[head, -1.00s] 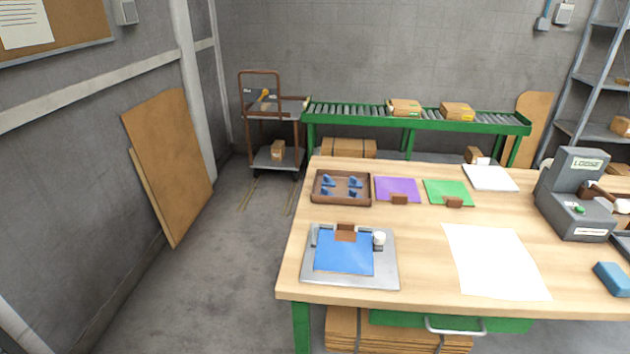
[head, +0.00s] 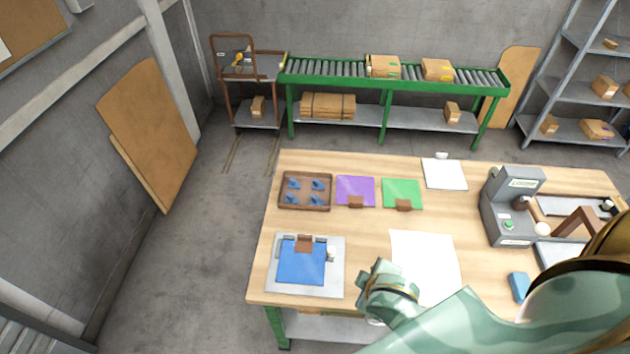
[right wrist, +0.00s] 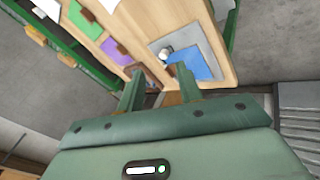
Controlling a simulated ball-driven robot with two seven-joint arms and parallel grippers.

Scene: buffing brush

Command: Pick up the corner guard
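Several small blue pieces (head: 305,191), which look like corner guards, sit in a brown tray (head: 331,194) at the table's back left. I cannot tell from their shape which one is meant. My right gripper (head: 378,285) is above the table's front edge, right of the grey plate and well short of the tray. In the right wrist view my right gripper (right wrist: 158,85) has its two fingers apart with nothing held between them. The blue pieces are not clearly visible there. My left gripper is not in view.
A grey plate (head: 335,280) with a blue sheet (head: 300,264) lies front left. Purple (head: 355,188) and green (head: 402,190) sheets lie right of the tray. A white sheet (head: 425,255) is mid-table. A grey machine (head: 505,205) stands at the right.

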